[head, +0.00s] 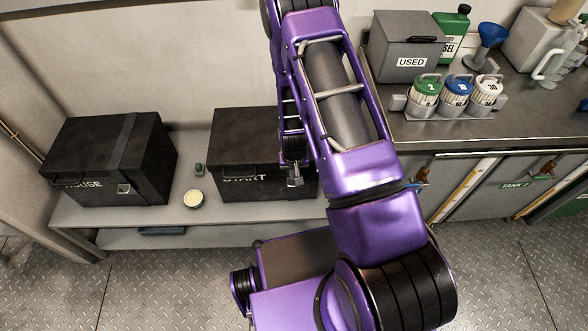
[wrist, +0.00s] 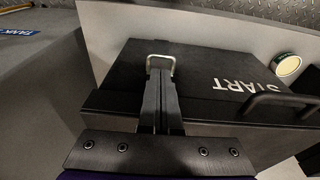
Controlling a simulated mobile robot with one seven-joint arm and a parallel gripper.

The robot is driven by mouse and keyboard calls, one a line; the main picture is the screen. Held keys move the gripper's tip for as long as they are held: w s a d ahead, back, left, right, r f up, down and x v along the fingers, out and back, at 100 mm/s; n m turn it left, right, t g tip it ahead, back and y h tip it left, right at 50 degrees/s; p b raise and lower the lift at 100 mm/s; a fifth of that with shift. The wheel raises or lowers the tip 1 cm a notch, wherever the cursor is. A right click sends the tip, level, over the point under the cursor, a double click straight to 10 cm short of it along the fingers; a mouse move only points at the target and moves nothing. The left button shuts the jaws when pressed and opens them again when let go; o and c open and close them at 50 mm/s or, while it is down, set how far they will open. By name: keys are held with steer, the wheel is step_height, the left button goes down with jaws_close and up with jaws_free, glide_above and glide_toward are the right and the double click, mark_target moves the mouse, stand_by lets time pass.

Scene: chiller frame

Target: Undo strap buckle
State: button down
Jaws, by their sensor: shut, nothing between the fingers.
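The black START box (head: 262,135) stands on the grey shelf, left of centre in the head view. Its lettered face (wrist: 200,75) fills the middle of the wrist view, with the START text upside down. A bare metal buckle loop (wrist: 159,58) shows right at my fingertips in the wrist view. My gripper (wrist: 161,74) is shut and empty, its tips overlapping the loop; I cannot tell whether they touch it. In the head view my gripper (head: 294,176) is in front of the box's right part, and the strap there is hidden behind my arm.
A black HOUSE box (head: 80,150) with a strap and buckle (head: 123,188) stands left on the shelf (head: 160,215). A round pale-topped tin (head: 193,198) sits between the boxes. A dark handle (wrist: 280,100) juts from the START box. A counter with a USED bin (head: 405,45) is at right.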

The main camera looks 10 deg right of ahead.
mark_target(294, 186)
steer(key=shift+w+f, duration=0.15)
steer(key=shift+f, duration=0.65)
steer(key=shift+w+f, duration=0.1)
steer(key=shift+f, duration=0.65)
steer(key=shift+s, duration=0.1)
steer(key=shift+s+f+t+b, duration=0.1)
steer(key=shift+s+t+b, duration=0.1)
steer(key=shift+t+b, duration=0.25)
steer(key=shift+s+f+t+b, duration=0.2)
steer(key=shift+s+t+b, duration=0.05)
steer(key=shift+s+b, duration=0.15)
